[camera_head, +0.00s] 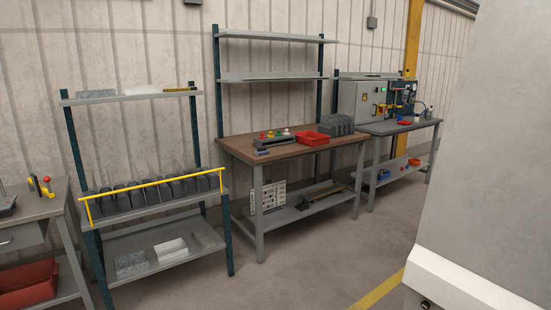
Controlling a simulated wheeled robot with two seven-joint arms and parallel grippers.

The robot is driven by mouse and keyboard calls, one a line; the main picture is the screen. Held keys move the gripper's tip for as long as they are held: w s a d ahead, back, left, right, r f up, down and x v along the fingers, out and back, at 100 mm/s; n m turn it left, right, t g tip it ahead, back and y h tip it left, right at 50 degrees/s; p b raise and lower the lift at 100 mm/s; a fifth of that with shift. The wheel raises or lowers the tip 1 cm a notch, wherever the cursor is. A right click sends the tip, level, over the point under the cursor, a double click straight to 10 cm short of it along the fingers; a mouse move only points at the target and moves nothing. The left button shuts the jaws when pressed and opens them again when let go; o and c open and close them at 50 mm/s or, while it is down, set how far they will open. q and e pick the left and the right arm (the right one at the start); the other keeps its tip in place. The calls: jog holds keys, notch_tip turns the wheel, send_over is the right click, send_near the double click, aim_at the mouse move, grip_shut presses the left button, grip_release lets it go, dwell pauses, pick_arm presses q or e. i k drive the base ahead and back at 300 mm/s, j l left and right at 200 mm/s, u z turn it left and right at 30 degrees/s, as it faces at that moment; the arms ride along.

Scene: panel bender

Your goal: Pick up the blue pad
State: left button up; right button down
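I cannot clearly make out a blue pad. A small grey-blue piece (262,153) lies at the front left of the brown-topped workbench (232,146), beside a dark control box with coloured buttons (273,138); it is too small to identify. A blue bin (383,175) sits on the lower shelf of the far right bench. Neither of my grippers is in view.
A red tray (310,138) and grey blocks (340,125) stand on the brown-topped workbench. A rack with a yellow rail (150,184) stands to its left. A large pale machine (490,150) blocks the right side. Open floor (310,260) lies in front.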

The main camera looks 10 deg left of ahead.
aim_at(263, 150)
jog(key=z, duration=3.25)
jog(key=u, duration=3.55)
jog(key=i+l, duration=0.1)
jog(key=i, duration=0.5)
jog(key=i+l+u, duration=0.1)
jog(key=i, duration=0.45)
jog(key=i+j, duration=0.1)
jog(key=i, duration=0.65)
jog(key=i+j, duration=0.1)
jog(key=i, duration=0.65)
